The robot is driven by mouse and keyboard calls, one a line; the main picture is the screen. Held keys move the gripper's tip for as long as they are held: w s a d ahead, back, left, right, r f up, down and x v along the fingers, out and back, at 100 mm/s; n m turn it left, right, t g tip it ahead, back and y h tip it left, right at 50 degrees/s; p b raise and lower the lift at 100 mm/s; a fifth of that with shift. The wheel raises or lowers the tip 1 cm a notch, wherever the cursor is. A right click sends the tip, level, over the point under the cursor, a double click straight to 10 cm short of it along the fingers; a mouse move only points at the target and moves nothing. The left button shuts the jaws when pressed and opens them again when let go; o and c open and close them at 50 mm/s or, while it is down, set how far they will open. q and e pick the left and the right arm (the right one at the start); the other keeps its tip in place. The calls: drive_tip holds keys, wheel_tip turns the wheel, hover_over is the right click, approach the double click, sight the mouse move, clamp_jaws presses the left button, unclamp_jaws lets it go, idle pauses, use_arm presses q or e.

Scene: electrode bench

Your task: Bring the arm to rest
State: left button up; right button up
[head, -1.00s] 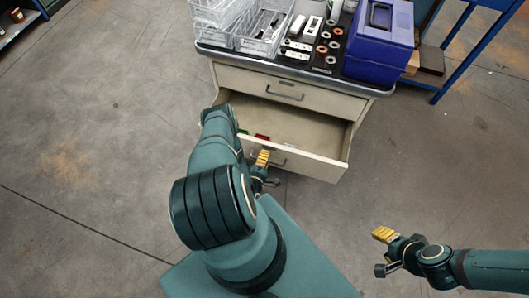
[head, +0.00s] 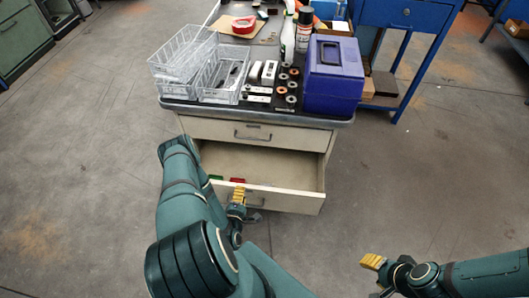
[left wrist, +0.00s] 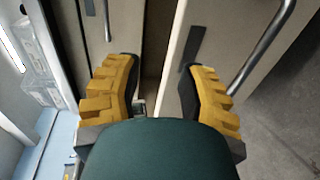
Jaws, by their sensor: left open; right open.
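My left gripper (head: 239,197) is at the front of the pulled-out lower drawer (head: 290,203), close to its handle, in the head view. In the left wrist view its yellow fingers (left wrist: 160,95) are apart with nothing held between them. Whether it touches the drawer front is unclear. My left arm covers the left part of the drawer. My right gripper (head: 373,262) is low at the right, over the floor and away from the bench, with yellow fingertips and nothing seen in it.
The drawer holds a red item (head: 237,181) and a green item (head: 215,177). The cabinet top bears clear baskets (head: 219,84), several rings (head: 292,86), bottles (head: 304,30) and a blue toolbox (head: 333,85). A blue table (head: 403,14) stands behind right. Floor right of the drawer is free.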

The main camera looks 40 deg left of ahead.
use_arm(q)
drive_tip(key=w+d+r+m+g+h, duration=0.2)
drive_tip(key=w+d+r+m+h, duration=0.15)
drive_tip(key=w+d+m, duration=0.35)
drive_tip(key=w+d+r+m+g+h, duration=0.25)
drive_tip(key=d+m+h, duration=0.25)
drive_tip(key=d, duration=0.4)
drive_tip(key=s+d+r+m+g+h, duration=0.1)
drive_tip(key=s+d+r+m+g, duration=0.2)
drive_tip(key=d, duration=0.4)
drive_tip(key=s+d+r+m+g+h, duration=0.2)
drive_tip(key=s+d+r+m+g, duration=0.2)
drive_tip(key=s+d+r+m, duration=0.2)
wheel_tip(320, 180, up, 2)
drive_tip(key=shift+s+d+r+m, duration=0.15)
drive_tip(key=shift+d+m, duration=0.3)
drive_tip(key=shift+m, duration=0.45)
drive_tip(key=shift+a, duration=0.15)
